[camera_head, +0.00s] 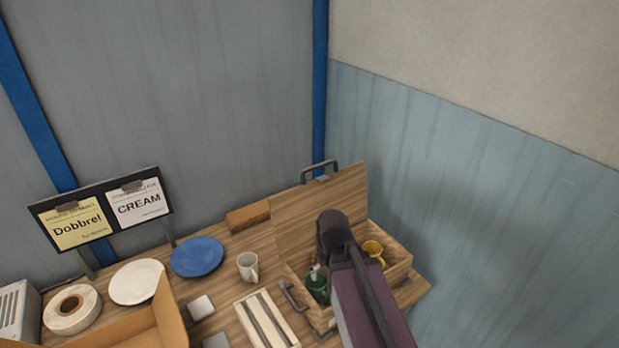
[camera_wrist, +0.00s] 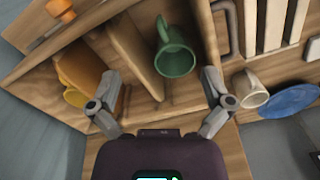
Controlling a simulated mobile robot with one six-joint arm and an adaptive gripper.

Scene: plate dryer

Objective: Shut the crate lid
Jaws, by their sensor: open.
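The wooden crate (camera_head: 400,266) stands at the right end of the bench against the walls. Its lid (camera_head: 345,195) stands open, raised at the back, with a dark handle (camera_head: 319,169) on its top edge. A green mug (camera_head: 317,284) and a yellow mug (camera_head: 373,250) are in the crate, on either side of a divider (camera_wrist: 135,50) in the wrist view. My arm reaches over the crate and hides part of it and of the lid. My gripper (camera_wrist: 162,82) is open and empty, with its fingers spread above the crate. The head view hides its fingertips.
A wooden slatted rack (camera_head: 266,320), a white mug (camera_head: 247,266), a blue plate (camera_head: 197,257) and a white plate (camera_head: 136,281) are left of the crate. A tape roll (camera_head: 73,309) and a sign stand (camera_head: 108,216) are farther left. Walls close off the back and right.

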